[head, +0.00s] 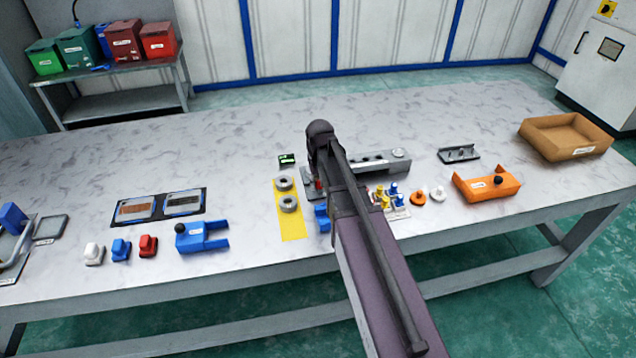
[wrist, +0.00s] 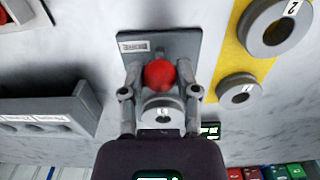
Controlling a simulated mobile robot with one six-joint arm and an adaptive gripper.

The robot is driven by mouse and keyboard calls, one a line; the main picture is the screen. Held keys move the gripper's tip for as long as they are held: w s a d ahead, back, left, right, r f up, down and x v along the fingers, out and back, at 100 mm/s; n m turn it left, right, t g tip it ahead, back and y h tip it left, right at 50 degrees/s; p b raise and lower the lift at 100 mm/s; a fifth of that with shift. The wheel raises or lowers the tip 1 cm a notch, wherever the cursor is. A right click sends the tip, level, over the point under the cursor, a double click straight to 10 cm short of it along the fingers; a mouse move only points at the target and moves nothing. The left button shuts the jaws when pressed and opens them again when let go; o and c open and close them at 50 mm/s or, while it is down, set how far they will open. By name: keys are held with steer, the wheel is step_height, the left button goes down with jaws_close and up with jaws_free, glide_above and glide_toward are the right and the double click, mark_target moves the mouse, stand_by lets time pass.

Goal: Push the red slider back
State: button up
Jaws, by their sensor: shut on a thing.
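The red slider (wrist: 159,74) shows as a round red knob on a grey plate (wrist: 186,43) with a small label. In the head view only a small red part (head: 318,184) shows beside my arm. My gripper (wrist: 160,68) is above the plate with one finger on each side of the red knob, shut on it. A grey ring marked 3 (wrist: 163,115) sits between the fingers, nearer my palm than the knob. My arm hides much of the plate and the fingers in the head view.
Two grey rings, marked 1 (wrist: 239,92) and 2 (wrist: 270,28), lie on a yellow strip (head: 291,226) beside the plate. A grey block with holes (head: 385,162) stands on the other side. Small blue and yellow parts (head: 384,197) lie near my arm.

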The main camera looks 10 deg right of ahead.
steer(key=shift+w, duration=0.35)
stand_by(0.8)
steer(key=o, duration=0.8)
steer(key=shift+r, duration=0.15)
steer(key=shift+r+p, duration=3.4)
steer(key=shift+p, duration=0.15)
